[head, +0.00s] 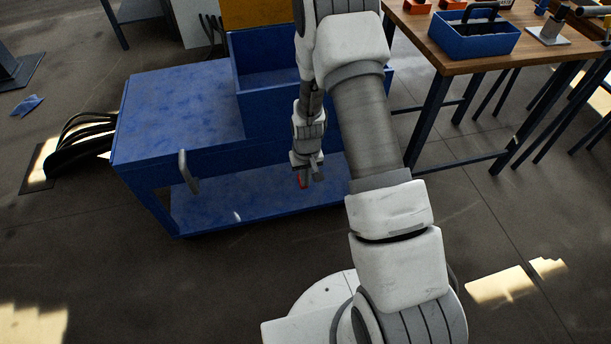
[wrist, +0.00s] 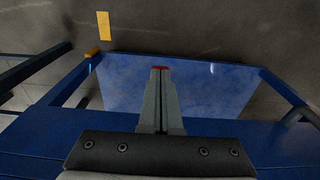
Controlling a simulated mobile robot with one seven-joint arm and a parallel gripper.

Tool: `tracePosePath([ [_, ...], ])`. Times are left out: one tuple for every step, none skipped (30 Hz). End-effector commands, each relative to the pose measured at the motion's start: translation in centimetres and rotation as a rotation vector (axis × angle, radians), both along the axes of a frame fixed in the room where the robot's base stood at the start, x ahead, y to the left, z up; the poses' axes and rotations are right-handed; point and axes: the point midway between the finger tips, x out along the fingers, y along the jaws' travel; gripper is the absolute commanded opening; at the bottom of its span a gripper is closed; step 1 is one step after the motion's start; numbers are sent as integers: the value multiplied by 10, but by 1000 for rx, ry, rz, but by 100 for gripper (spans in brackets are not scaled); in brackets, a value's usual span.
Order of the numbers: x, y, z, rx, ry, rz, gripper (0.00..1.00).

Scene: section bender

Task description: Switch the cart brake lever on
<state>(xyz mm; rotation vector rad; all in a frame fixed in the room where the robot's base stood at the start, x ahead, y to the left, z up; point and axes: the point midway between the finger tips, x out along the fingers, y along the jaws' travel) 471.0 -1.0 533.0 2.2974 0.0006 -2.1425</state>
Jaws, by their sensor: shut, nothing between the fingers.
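The blue cart (head: 180,115) stands in front of me, with an upper deck, a raised bin and a lower shelf. My gripper (head: 311,176) points down at the cart's near side, in front of the lower shelf; its fingers are together and empty. A small red piece (head: 303,181) shows at the fingertips, and also in the wrist view (wrist: 160,68); I cannot tell whether it is the brake lever's end or part of the fingers. No brake lever is clearly recognisable. In the wrist view, the closed fingers (wrist: 160,72) overlap the lower shelf (wrist: 200,88).
A grey handle (head: 187,171) sticks out at the cart's near left. A wooden-topped workbench (head: 465,58) with a blue tote (head: 475,36) stands at right. Black cables (head: 80,140) lie left of the cart. An orange piece (wrist: 92,52) shows near the shelf's corner. Floor before the cart is clear.

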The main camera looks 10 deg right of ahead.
Motion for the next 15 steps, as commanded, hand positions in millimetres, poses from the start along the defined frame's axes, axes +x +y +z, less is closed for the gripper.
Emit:
tracePosePath([
  [-2,0,-9,0,4,0,0],
  [-2,0,-12,0,3,0,0],
  [-2,0,-16,0,3,0,0],
  [-3,0,-18,0,3,0,0],
  [-3,0,-21,0,3,0,0],
  [-2,0,-24,0,3,0,0],
  [-2,0,-26,0,3,0,0],
  [-2,0,-28,0,2,0,0],
  [-2,0,-30,0,2,0,0],
  [-2,0,-32,0,2,0,0],
  [-2,0,-33,0,2,0,0],
  [-1,0,-35,0,2,0,0],
  [-1,0,-36,0,2,0,0],
  [-1,0,-37,0,2,0,0],
  [-1,0,-38,0,2,0,0],
])
